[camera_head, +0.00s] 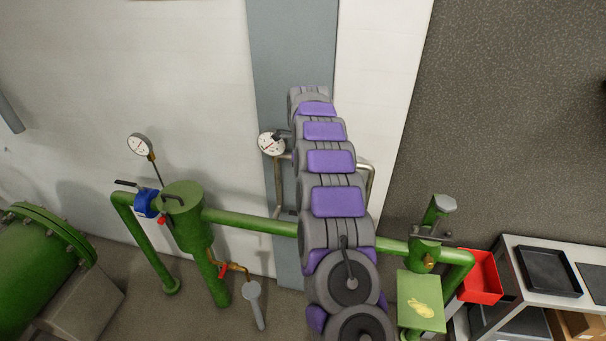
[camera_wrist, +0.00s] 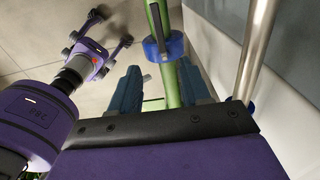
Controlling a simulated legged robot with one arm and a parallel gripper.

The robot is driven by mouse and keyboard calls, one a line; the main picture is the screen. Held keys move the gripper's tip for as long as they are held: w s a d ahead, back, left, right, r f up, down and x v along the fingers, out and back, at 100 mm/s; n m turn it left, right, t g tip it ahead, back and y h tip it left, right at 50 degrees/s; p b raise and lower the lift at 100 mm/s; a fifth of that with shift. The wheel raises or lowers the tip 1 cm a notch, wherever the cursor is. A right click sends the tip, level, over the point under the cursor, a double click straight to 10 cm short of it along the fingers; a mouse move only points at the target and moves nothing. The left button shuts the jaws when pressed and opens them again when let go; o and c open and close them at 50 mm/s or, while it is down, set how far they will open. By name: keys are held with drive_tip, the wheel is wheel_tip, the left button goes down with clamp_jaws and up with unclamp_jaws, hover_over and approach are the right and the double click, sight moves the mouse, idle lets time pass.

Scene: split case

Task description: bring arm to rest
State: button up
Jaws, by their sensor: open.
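My arm reaches from the bottom of the head view up toward the wall, extended in front of the green pipework. My gripper is not distinguishable at the arm's far end there. In the wrist view my gripper (camera_wrist: 160,88) shows two blue-grey fingers spread apart. I see nothing held between them. A green pipe (camera_wrist: 158,20) with a blue collar (camera_wrist: 163,47) shows beyond and between the fingers. I cannot tell from this view whether a finger touches it.
Green pipe (camera_head: 250,222) runs behind my arm. A green vessel (camera_head: 190,225), blue valve part (camera_head: 147,203) and gauge (camera_head: 138,145) stand left; another gauge (camera_head: 271,143) is beside my arm. A red bin (camera_head: 482,277) and black tray (camera_head: 549,271) are right. A metal pipe (camera_wrist: 254,50) stands near the gripper.

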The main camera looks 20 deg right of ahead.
drive_tip(key=s+a+r+n+b, duration=0.1)
drive_tip(key=s+a+r+n, duration=0.3)
drive_tip(key=s, duration=0.3)
drive_tip(key=s+a+r+n+b, duration=0.1)
drive_tip(key=s+a+r+n, duration=0.1)
drive_tip(key=s+a+n, duration=0.45)
drive_tip(key=s+a+r+n+b, duration=0.2)
drive_tip(key=s+r+n, duration=0.15)
drive_tip(key=s, duration=0.45)
drive_tip(key=s+f+n+b, duration=0.1)
drive_tip(key=s+f+n, duration=0.1)
drive_tip(key=s, duration=0.8)
drive_tip(key=s+a+f+n+g, duration=0.1)
drive_tip(key=s+n, duration=0.4)
drive_tip(key=s, duration=0.5)
drive_tip(key=s+a+f+n+b, duration=0.1)
drive_tip(key=s+f+n, duration=0.2)
drive_tip(key=s, duration=0.7)
drive_tip(key=shift+a+n+g+b, duration=0.2)
drive_tip(key=shift+n+g+b, duration=0.2)
drive_tip(key=shift+n, duration=0.1)
drive_tip(key=shift+d, duration=0.1)
